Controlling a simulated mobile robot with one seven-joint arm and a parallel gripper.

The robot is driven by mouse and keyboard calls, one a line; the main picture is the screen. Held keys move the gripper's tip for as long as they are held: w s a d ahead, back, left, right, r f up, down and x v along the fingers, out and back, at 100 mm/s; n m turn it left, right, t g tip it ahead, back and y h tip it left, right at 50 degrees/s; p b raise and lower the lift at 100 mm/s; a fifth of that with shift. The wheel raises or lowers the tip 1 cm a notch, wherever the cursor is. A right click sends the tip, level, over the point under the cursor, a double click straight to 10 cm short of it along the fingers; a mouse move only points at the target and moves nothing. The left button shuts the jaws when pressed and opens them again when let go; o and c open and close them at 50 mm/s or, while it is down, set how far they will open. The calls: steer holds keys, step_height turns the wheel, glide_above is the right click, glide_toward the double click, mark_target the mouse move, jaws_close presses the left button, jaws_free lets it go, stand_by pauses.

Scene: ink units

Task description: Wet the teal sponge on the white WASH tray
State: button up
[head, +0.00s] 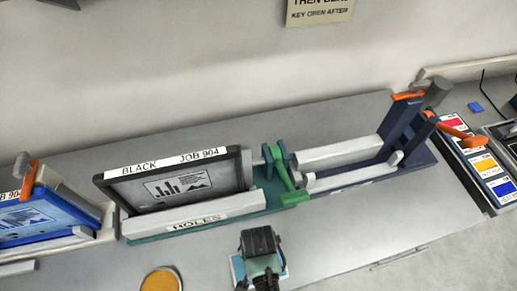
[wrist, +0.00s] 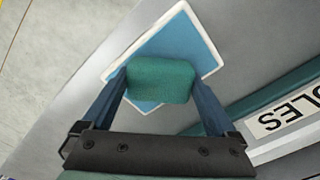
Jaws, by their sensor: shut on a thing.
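The teal sponge (wrist: 160,80) is held between the two blue fingers of my gripper (wrist: 160,76). It is over the white tray (wrist: 207,42) with a blue inside. In the wrist view the sponge covers the middle of the tray; I cannot tell whether it touches the blue surface. In the head view my gripper (head: 261,262) is at the bottom centre, and a corner of the tray (head: 237,268) shows beside it. The sponge is hidden there. No WASH label is readable.
Behind the gripper stands a teal rack marked HOLES (head: 205,224) with a framed screen marked BLACK JOB 904 (head: 178,186). A blue screen (head: 35,220) is at left. An orange disc (head: 160,281) lies left of the tray. A navy stand (head: 398,135) and colour panel (head: 480,150) are at right.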

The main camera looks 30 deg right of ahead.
steer(key=shift+s, duration=0.1)
stand_by(0.5)
step_height(320, 180, up, 7)
steer(key=p, duration=0.7)
steer(key=shift+p, duration=0.3)
stand_by(0.4)
